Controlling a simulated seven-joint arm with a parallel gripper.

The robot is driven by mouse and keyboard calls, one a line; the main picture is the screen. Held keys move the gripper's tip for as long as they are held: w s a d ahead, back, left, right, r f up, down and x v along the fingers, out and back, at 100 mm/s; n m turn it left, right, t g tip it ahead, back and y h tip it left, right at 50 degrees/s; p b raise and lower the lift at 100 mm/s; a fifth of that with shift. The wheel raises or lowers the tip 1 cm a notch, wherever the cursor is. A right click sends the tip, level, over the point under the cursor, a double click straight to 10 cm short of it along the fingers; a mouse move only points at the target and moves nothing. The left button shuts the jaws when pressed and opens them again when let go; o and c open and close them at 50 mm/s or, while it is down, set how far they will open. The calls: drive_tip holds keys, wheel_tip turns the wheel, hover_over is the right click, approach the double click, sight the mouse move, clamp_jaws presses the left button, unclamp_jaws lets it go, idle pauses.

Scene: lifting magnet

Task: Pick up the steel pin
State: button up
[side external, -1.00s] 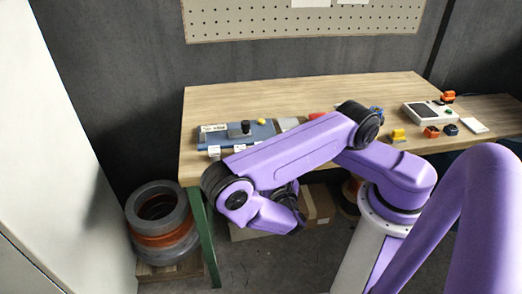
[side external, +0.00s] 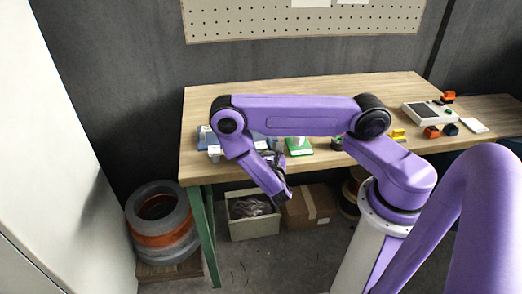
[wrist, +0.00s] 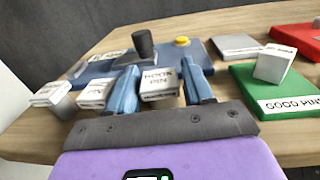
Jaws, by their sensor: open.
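My gripper (wrist: 160,68) is open; its two blue fingers stand apart in the wrist view, with nothing held between them. A white block with a label ending in "PIN" (wrist: 159,84) shows between the fingers, beyond them. Two more small labelled pieces stand to the left: one white block (wrist: 94,93) and one on a grey cylindrical body (wrist: 52,97). I cannot tell which piece is the steel pin. In the side view my gripper (side external: 274,160) is at the bench's front edge, partly hidden by my wrist.
A blue plate (wrist: 95,69) with a dark knob (wrist: 145,44) and yellow button (wrist: 182,41) lies behind the labelled pieces. A green tray marked "GOOD PINS" (wrist: 245,80), with a white block (wrist: 274,63) on it, is at right. A red tray (wrist: 298,35) lies farther right.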

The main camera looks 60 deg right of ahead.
clamp_jaws()
drive_tip(key=shift+w+r, duration=0.1)
drive_tip(key=shift+r, duration=0.45)
drive_tip(key=shift+s+a+r, duration=1.2)
drive_tip(key=shift+s+r, duration=4.65)
drive_tip(key=shift+s, duration=0.9)
drive_tip(key=w+a+f+n+t+y, duration=0.1)
drive_tip(key=w+a+y, duration=0.15)
drive_tip(key=w, duration=0.45)
drive_tip(key=w+a+f+n+t+y, duration=0.1)
drive_tip(key=w+a, duration=0.2)
drive_tip(key=w, duration=0.4)
drive_tip(key=s+d+r+m+g+h, duration=0.1)
drive_tip(key=s+d, duration=0.1)
drive_tip(key=s, duration=0.5)
drive_tip(key=s+d+r+m+g+h, duration=0.1)
drive_tip(key=s+d+h, duration=0.1)
drive_tip(key=s, duration=0.5)
drive_tip(key=shift+s+d, duration=0.15)
drive_tip(key=shift+d, duration=0.6)
